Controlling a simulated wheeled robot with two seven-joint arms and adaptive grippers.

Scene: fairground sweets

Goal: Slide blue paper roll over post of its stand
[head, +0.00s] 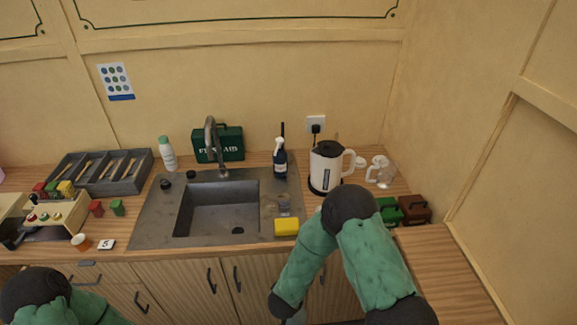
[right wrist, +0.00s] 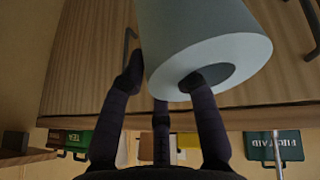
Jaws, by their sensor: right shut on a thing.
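The paper roll (right wrist: 205,40) is pale blue-grey in the right wrist view, with its round end and open core facing the camera. My right gripper (right wrist: 163,82) is shut on it, with one finger in the core and another along the outer side. The roll is held in front of the wooden cabinet doors. In the head view the roll and right gripper are hidden or below the picture. My left forearm is at the lower left and its gripper is out of view. A thin dark upright (head: 283,129) rises behind the spray bottle; I cannot tell whether it is the stand's post.
The sink (head: 218,207) is in the counter's middle, with a yellow sponge (head: 286,227) at its right front. A blue spray bottle (head: 280,160), white kettle (head: 326,166), glass jars (head: 379,170) and green and brown tins (head: 413,209) stand right. A grey cutlery tray (head: 138,176) is left.

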